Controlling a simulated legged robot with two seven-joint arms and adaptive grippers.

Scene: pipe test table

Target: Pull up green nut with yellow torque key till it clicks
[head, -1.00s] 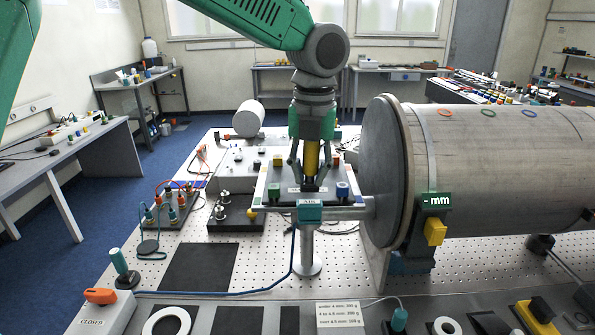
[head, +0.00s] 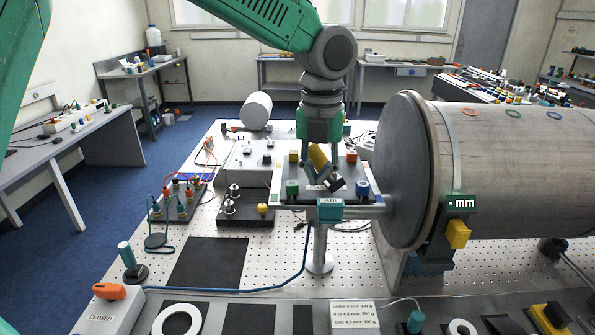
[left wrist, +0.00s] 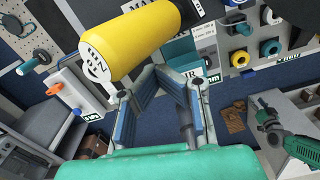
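The yellow torque key (head: 318,159) leans over the small panel (head: 312,203), its dark end (head: 335,184) low and to the right. Whether it touches the panel is unclear. My left gripper (head: 321,160) points down just above the panel, at the key. In the left wrist view the key's yellow body and white labelled end (left wrist: 100,62) lie beyond and left of the fingertips (left wrist: 178,75), which stand apart with nothing clearly between them. A green nut-like piece (head: 292,187) sits at the panel's front left. My right gripper is not in view.
A large grey pipe (head: 520,160) with a round end flange (head: 402,170) stands close right of the panel. A black box (head: 245,206) with knobs is at the left.

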